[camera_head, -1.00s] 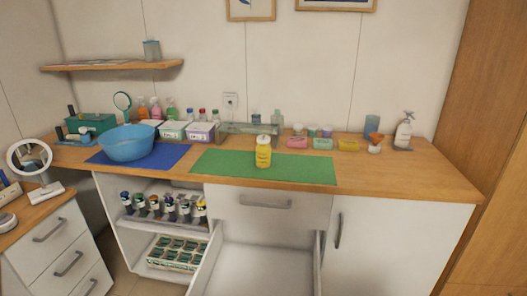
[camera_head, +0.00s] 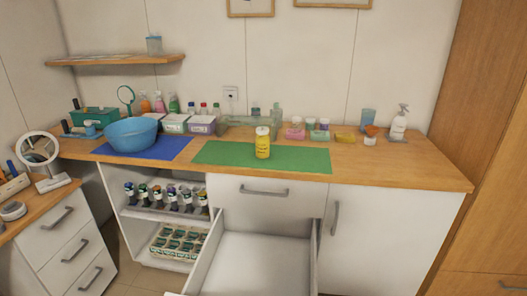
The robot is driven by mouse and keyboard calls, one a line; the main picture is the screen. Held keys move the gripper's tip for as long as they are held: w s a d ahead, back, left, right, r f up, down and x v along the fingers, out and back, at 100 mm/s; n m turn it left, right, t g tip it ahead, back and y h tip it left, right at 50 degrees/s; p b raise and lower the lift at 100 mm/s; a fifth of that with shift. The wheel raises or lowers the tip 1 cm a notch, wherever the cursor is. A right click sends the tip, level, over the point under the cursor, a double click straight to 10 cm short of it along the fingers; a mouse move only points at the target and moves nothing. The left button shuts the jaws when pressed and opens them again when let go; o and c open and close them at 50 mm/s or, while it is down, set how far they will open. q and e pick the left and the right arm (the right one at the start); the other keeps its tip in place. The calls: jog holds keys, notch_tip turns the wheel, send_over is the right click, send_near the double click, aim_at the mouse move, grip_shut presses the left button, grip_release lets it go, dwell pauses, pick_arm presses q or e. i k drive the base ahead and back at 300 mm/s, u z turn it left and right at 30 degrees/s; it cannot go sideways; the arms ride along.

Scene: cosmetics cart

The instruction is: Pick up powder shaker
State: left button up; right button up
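A yellow container with a white lid, which looks like the powder shaker (camera_head: 262,143), stands upright on the green mat (camera_head: 305,160) on the wooden counter. A label with small print shows on its front, too small to read. Neither of my grippers shows in the head view, and nothing touches the shaker.
An open, empty drawer (camera_head: 262,262) juts out below the counter (camera_head: 400,172). A blue bowl (camera_head: 131,135) sits on the blue mat (camera_head: 180,148) to the left. Bottles, boxes and a clear tray line the wall behind. The green mat around the shaker is clear.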

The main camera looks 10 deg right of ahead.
aim_at(262, 142)
jog(key=k, duration=0.3)
jog(key=z, duration=1.5)
jog(key=i, duration=1.15)
jog(key=u, duration=2.7)
